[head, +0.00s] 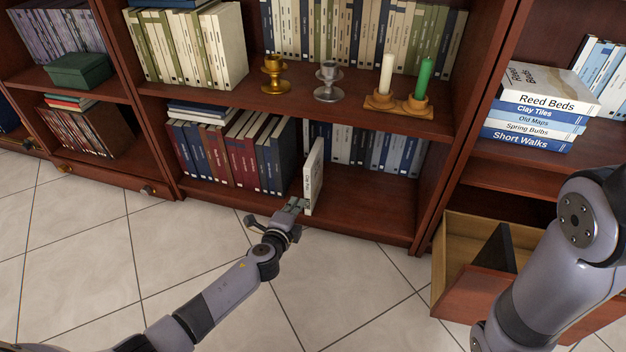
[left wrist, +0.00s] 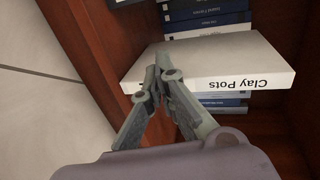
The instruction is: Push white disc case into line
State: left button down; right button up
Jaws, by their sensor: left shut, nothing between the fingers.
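The white disc case (head: 314,176), lettered "Clay Pots" in the left wrist view (left wrist: 215,85), stands upright on the lower middle shelf. It juts out towards the front edge, ahead of the dark cases (head: 270,165) at its left. My left gripper (head: 297,204) is shut and empty at the case's lower front. In the left wrist view its fingertips (left wrist: 158,66) overlap the near end of the case; I cannot tell whether they touch. My right arm shows at the right, but its gripper is out of view.
Bare shelf (head: 360,205) lies right of the case, with another row (head: 380,148) behind. Candlesticks and two candles stand on the shelf above. At right, an open drawer (head: 450,232) juts out below a stack of books (head: 530,125). The tiled floor in front is clear.

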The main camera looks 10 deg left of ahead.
pick_arm(q)
jog(key=shift+r+b+x, duration=0.2)
jog(key=shift+b+x, duration=0.05)
jog(key=shift+x, duration=0.65)
jog(key=shift+r+b+x, duration=0.25)
jog(key=shift+x, duration=0.65)
jog(key=shift+s, duration=0.15)
jog(key=shift+s, duration=0.4)
jog(key=p+v, duration=0.4)
jog(key=v, duration=0.8)
